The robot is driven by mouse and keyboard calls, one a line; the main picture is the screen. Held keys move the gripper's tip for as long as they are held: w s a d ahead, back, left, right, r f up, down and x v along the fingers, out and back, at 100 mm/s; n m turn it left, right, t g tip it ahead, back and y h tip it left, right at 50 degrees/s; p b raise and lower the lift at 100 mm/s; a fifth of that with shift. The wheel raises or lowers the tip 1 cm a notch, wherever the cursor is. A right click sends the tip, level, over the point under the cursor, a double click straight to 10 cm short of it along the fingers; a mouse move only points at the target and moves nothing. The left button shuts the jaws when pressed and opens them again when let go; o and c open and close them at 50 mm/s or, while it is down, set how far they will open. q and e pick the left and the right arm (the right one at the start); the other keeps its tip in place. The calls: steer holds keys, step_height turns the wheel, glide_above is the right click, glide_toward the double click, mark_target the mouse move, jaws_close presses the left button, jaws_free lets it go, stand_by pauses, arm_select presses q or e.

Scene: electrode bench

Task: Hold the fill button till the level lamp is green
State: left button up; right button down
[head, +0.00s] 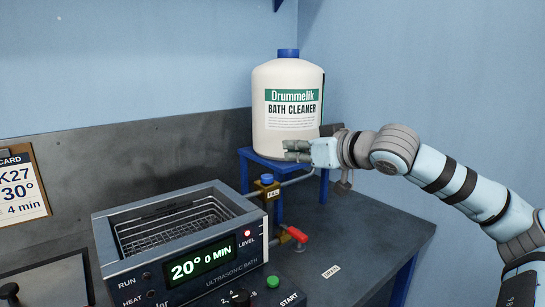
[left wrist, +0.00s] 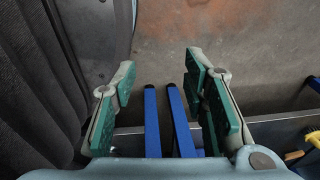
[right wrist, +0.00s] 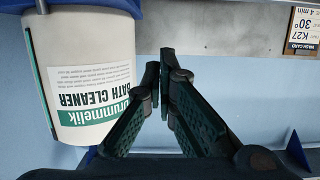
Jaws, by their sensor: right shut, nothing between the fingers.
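The fill button (head: 267,179) is a blue cap on a brass-coloured block with a FILL label, beside the ultrasonic bath (head: 170,262). The level lamp (head: 247,233) on the bath's front panel glows red. My right gripper (head: 288,150) is shut and empty, pointing left, in front of the lower part of the bottle and above the button, apart from it. Its closed fingers also show in the right wrist view (right wrist: 158,78). My left gripper (left wrist: 162,78) is open and empty in the left wrist view, and out of the head view.
A white Bath Cleaner bottle (head: 289,80) stands on a blue stand (head: 254,157). A red-handled valve (head: 297,235) and pipe sit right of the bath. A green START button (head: 272,282) and a wash card (head: 20,190) also show. The bench's right part is mostly clear.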

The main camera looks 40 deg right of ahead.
mark_target(267, 178)
steer(key=w+f+p, duration=0.1)
steer(key=w+p, duration=0.1)
steer(key=p, duration=0.2)
steer(key=w+f+p, duration=0.2)
steer(key=p, duration=0.2)
steer(key=w+f+p, duration=0.2)
steer(key=w+p, duration=0.1)
steer(key=shift+p, duration=0.4)
steer(key=shift+s+f, duration=0.15)
steer(key=shift+f, duration=0.1)
